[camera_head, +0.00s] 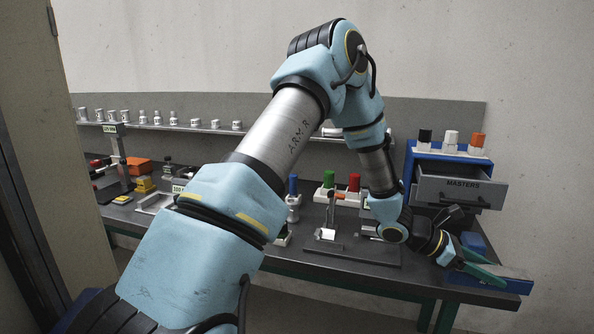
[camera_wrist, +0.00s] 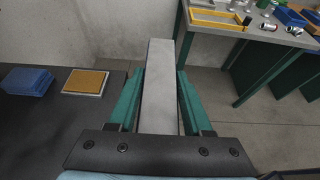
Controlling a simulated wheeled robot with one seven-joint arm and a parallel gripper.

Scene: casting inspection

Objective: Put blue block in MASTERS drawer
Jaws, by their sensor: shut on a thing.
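My gripper (camera_head: 482,272) is at the right, in front of the table's right end. Its green fingers are shut on a long bar, which I take as the blue block (camera_head: 512,286). In the head view the bar has a blue side; in the wrist view the block (camera_wrist: 159,85) shows a plain grey face and sticks out past the fingertips. The MASTERS drawer (camera_head: 450,190) has a grey labelled front and stands pulled out from a blue cabinet (camera_head: 425,152). It is above and behind my gripper. The drawer's inside is mostly hidden.
Black, white and orange-topped pieces (camera_head: 451,140) stand on the cabinet. A blue item (camera_wrist: 27,80) and an orange-yellow pad (camera_wrist: 87,82) lie on the dark table surface (camera_wrist: 40,135). Several green, red and blue-topped pieces (camera_head: 329,180) stand mid-table. Open floor shows beyond the table edge.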

